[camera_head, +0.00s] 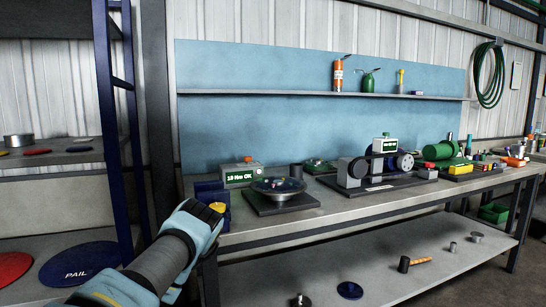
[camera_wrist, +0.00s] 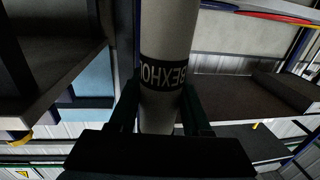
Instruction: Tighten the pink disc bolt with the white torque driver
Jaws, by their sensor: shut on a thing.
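My gripper (camera_wrist: 161,88) is shut on a white cylinder with a black lettered band, which looks like the white torque driver (camera_wrist: 168,30). The driver runs up between the dark fingers in the wrist view; its ends are out of view. In the head view my arm reaches to the left front end of the bench, and the fingers and driver are not clearly seen there. The round metal disc (camera_head: 278,190) sits on a dark square base, right of my arm's end. Small coloured bolts show on its top, too small to pick out the pink one.
A box with a green screen reading "18 Nm OK" (camera_head: 240,174) stands behind the disc. A dark blue block (camera_head: 210,190) stands at the bench's left end. A pulley rig (camera_head: 375,165) is farther right. A blue ladder-like upright (camera_head: 120,120) and shelves are left of my arm.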

